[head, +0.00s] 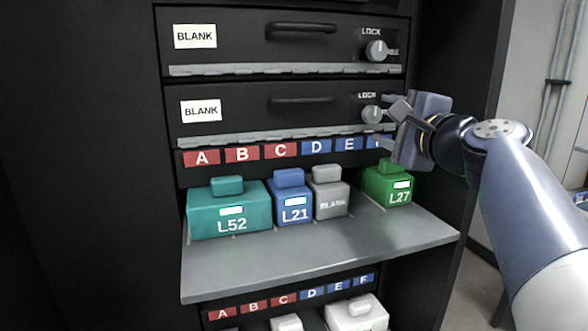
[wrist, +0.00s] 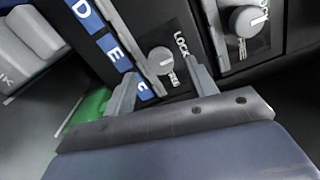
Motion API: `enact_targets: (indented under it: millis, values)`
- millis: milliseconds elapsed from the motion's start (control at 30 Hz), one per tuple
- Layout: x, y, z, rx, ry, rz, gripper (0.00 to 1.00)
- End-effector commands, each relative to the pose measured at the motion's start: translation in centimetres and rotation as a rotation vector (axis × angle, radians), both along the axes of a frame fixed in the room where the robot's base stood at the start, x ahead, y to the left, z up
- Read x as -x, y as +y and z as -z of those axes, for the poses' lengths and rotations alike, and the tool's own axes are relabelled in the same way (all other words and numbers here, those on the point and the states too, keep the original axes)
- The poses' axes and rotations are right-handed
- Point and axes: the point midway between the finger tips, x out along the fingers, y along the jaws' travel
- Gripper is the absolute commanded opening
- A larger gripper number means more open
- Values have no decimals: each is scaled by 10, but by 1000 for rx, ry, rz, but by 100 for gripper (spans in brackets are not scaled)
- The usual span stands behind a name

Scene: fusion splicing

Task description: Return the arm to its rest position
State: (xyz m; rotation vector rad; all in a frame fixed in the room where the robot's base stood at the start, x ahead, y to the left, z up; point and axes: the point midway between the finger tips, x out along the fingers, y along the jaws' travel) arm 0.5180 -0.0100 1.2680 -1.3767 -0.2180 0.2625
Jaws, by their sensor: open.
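My arm (head: 540,215) reaches in from the right side of the head view. My gripper (head: 393,120) is at the right front of the rack, beside the lower lock knob (head: 371,113) and above the green L27 module. In the wrist view my gripper (wrist: 163,88) has its two fingers spread with nothing held between them. The lower lock knob (wrist: 159,61) shows beyond and between the fingertips there. Whether a finger touches the knob or the drawer front is hard to tell. My gripper partly hides the F label in the head view.
A grey shelf (head: 310,262) holds the teal L52 (head: 229,213), blue L21 (head: 291,202), grey blank (head: 331,200) and green L27 (head: 387,185) modules. The upper lock knob (head: 377,50) is on the drawer above. White modules (head: 357,314) sit below. Open room lies right of the rack.

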Motion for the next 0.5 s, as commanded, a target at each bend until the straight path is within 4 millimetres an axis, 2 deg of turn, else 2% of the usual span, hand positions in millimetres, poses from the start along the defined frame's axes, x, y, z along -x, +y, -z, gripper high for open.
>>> enact_targets:
  millis: [100, 233, 500]
  values:
    - [-23, 9, 0, 0, 3, -3, 54]
    - [-44, 16, -2, -7, 3, -2, 54]
    - [-41, 13, -6, -278, 92, 2, 54]
